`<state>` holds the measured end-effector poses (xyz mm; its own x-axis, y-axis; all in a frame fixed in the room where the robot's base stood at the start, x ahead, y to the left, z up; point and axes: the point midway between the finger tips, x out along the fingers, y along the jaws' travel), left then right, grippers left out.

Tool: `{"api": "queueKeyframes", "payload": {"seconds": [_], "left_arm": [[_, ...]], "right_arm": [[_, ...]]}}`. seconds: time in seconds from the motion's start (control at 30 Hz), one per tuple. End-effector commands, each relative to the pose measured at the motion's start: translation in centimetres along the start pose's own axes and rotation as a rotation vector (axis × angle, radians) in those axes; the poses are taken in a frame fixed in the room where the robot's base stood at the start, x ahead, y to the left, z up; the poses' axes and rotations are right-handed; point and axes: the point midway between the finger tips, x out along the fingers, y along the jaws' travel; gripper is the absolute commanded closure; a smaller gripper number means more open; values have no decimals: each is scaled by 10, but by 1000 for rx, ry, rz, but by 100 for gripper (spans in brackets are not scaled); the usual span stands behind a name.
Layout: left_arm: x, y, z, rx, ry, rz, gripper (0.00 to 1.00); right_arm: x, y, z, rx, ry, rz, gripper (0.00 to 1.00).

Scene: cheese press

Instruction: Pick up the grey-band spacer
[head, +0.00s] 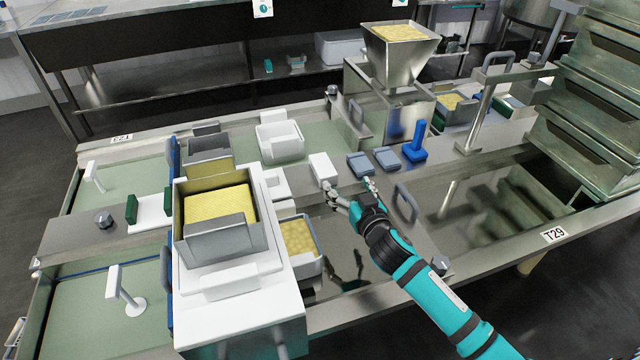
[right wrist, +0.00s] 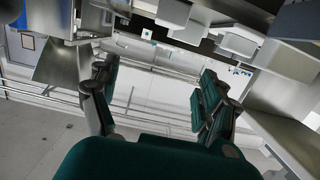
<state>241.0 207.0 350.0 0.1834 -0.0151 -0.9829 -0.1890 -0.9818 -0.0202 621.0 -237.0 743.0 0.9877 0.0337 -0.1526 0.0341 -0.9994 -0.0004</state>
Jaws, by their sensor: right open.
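My right gripper (head: 349,190) is open and empty over the steel worktop. Its fingers spread beside a white block (head: 323,168) and a grey-blue block (head: 360,166). A second grey-blue block (head: 387,159) lies just to the right. I cannot make out a clear grey band on any block, so I cannot tell which one is the grey-band spacer. In the right wrist view, the open fingers (right wrist: 155,98) have nothing between them. My left gripper is not in view.
A blue handled tool (head: 415,143) stands right of the blocks. A grey handle (head: 406,203) rises near my right gripper. A steel mould with yellow curd (head: 218,240) and a white tray (head: 279,142) are to the left. A steel hopper (head: 399,60) stands behind.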

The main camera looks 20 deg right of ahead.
Motion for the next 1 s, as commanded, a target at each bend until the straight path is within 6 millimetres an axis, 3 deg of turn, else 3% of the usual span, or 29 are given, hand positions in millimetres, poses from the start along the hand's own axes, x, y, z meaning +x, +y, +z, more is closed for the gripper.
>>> {"api": "queueKeyframes", "payload": {"seconds": [0.03,0.13,0.33,0.8,1.0], "left_arm": [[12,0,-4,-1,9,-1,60],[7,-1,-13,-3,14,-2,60],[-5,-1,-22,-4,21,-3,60],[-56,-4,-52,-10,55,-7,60],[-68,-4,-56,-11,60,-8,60]], "right_arm": [[4,0,22,0,2,-1,20],[5,0,31,0,2,-1,20],[22,0,31,-1,3,0,20],[116,-1,33,0,2,0,20],[128,-1,33,-1,1,0,20]]}}
